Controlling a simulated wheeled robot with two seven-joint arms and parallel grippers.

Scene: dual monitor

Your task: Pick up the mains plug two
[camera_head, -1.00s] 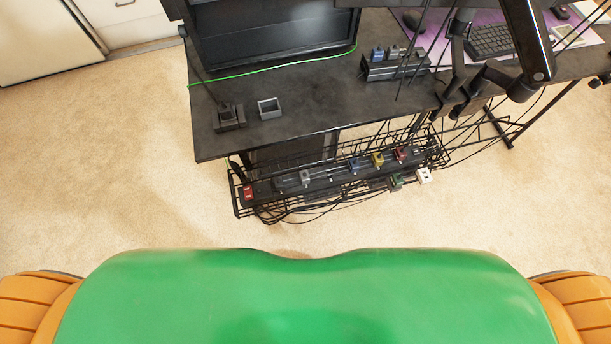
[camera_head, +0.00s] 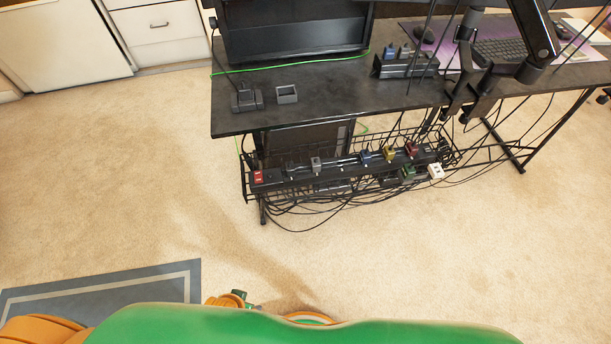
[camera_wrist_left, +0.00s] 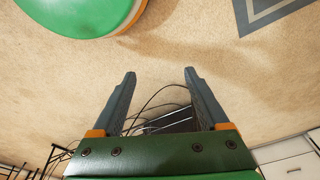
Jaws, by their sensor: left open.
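A black power strip (camera_head: 340,165) lies in a wire cable tray (camera_head: 247,190) below the desk's near edge. Plugs on it include a grey one (camera_head: 315,164), a blue one (camera_head: 366,157), a yellow one (camera_head: 390,153) and a dark red one (camera_head: 411,150). A green plug (camera_head: 407,172) and a white plug (camera_head: 435,171) sit at the tray's near right side. I cannot tell which is plug two. My left gripper (camera_wrist_left: 160,73) is open and empty in the left wrist view, apart from the plugs. My right gripper is not in view.
The black desk (camera_head: 330,105) stands above the tray, with a monitor (camera_head: 295,35), a small grey open box (camera_head: 286,94) and a dark holder (camera_head: 405,66). Black cables (camera_head: 300,228) hang below the tray. Carpet before it is clear. A grey-blue rug (camera_head: 100,288) lies at lower left.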

